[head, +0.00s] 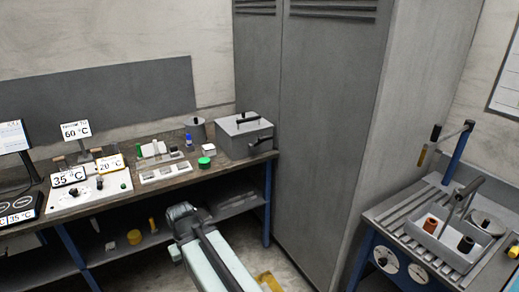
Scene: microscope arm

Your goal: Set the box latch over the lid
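A grey metal box (245,142) stands at the right end of the wooden bench, close to the tall cabinet. Its lid (240,123) lies on top and looks closed, with a dark handle across it. A dark lever-like piece (262,141), which looks like the latch, sticks out at the front right of the box. It is too small to tell whether it reaches over the lid's edge. Parts of my own arm show at the bottom middle, below and in front of the bench, well apart from the box. I cannot make out my gripper's fingers.
A tall grey cabinet (325,130) stands right of the box. A slatted table (400,225) with a tray is at far right. Floor shows between.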

